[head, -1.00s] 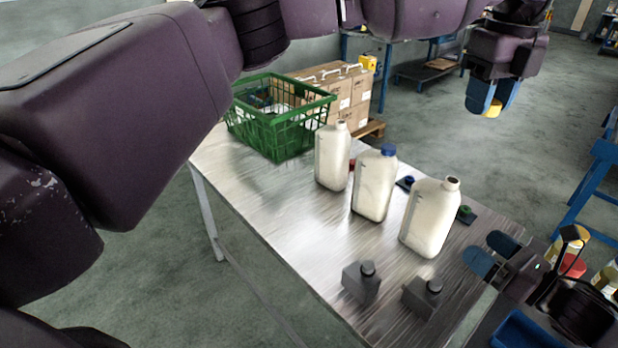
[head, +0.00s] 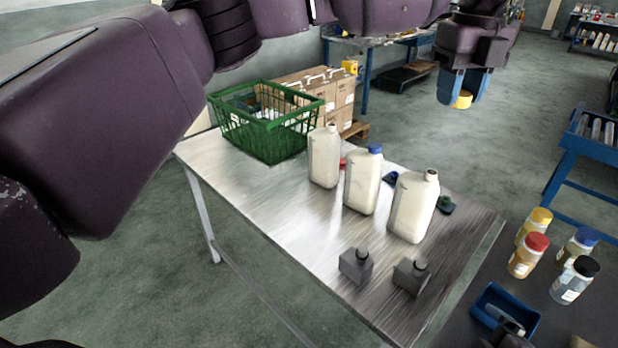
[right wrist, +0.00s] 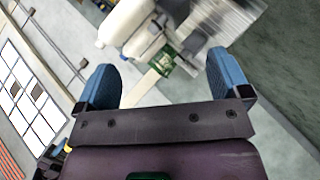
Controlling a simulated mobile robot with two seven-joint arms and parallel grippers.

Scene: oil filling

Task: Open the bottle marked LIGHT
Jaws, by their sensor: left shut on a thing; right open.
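Three white jugs stand upright on the metal table (head: 255,215) in the head view: a left jug (head: 323,158) with an open neck, a middle jug (head: 362,185) with a blue cap (head: 375,149), and a right jug (head: 412,208) with an open neck. I cannot read LIGHT on any of them. My left gripper (head: 463,98) is above and beyond the table, shut on a small yellow thing (head: 462,101), perhaps a cap. My right gripper (right wrist: 160,68) is open and empty in the right wrist view, with a white jug (right wrist: 126,22) beyond it.
Two small grey containers (head: 356,266) (head: 411,276) stand on the near table part. A green basket (head: 268,135) stands at the far left. Jars with yellow, red, blue and black lids (head: 530,255) and a blue tray (head: 505,312) are at right.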

